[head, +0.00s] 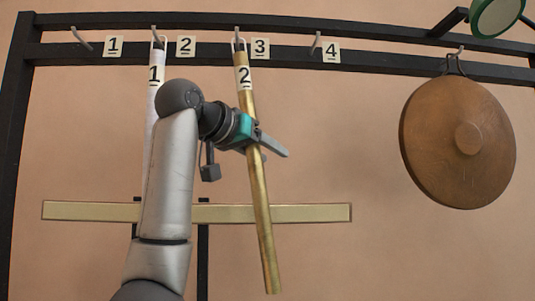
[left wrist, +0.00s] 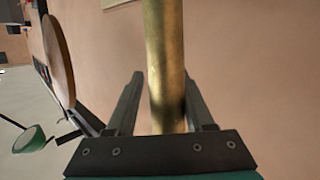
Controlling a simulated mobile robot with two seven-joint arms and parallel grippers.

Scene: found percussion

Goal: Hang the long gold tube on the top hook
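The long gold tube (head: 262,200), labelled 2, hangs by a loop at its top from the hook beside label 3 (head: 260,47) on the black rack. It tilts, with its lower end to the right. My left gripper (head: 273,150) is at the tube's upper-middle part, below its label. In the left wrist view the tube (left wrist: 165,60) runs between the two spread fingers, with a gap on the left side; contact on the right side is unclear. My right gripper is in neither view.
A white tube (head: 153,110) labelled 1 hangs left, partly behind my arm. Hooks by label 1 (head: 113,46) and label 4 (head: 331,51) are empty. A wooden gong (head: 440,150) hangs right. A pale horizontal bar (head: 90,210) crosses behind; a green-rimmed round object (head: 497,15) is top right.

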